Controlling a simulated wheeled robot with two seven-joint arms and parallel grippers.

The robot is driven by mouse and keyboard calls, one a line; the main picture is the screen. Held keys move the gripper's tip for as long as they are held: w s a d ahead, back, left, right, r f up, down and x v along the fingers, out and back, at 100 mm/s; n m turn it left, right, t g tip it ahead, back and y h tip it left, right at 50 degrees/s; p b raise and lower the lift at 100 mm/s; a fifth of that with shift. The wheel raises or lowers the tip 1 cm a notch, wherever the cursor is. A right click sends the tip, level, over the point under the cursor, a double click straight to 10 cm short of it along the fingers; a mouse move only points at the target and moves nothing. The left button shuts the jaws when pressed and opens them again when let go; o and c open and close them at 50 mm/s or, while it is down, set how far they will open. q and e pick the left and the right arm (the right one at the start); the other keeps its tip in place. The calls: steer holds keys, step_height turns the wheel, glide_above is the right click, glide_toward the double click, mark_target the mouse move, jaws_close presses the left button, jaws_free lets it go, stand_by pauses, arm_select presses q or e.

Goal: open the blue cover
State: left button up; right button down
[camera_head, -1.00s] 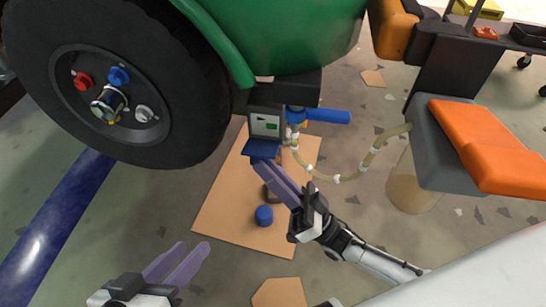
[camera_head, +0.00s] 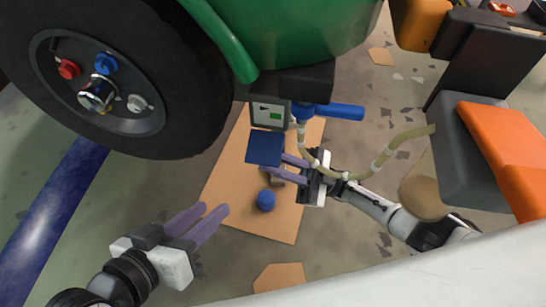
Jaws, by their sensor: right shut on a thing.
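The blue cover (camera_head: 265,148) is a flat square flap at the lower edge of a grey box (camera_head: 265,112) with a small green display. The flap hangs below the box, and the display is uncovered. My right gripper (camera_head: 284,165) reaches in from the right. Its purple fingers are shut on the cover at its lower right side, with the tips partly hidden by the flap. My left gripper (camera_head: 200,225) is at the lower left, well apart from the cover. Its purple fingers are apart and empty.
A large black wheel (camera_head: 185,130) stands at the left under a green body (camera_head: 290,40). A blue lever (camera_head: 340,112) and a pale hose (camera_head: 390,155) are to the right of the box. A round blue object (camera_head: 266,201) lies on cardboard (camera_head: 235,215).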

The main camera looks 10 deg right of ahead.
steer(key=shift+n+g, duration=0.4)
steer(key=c, duration=1.7)
jaws_free()
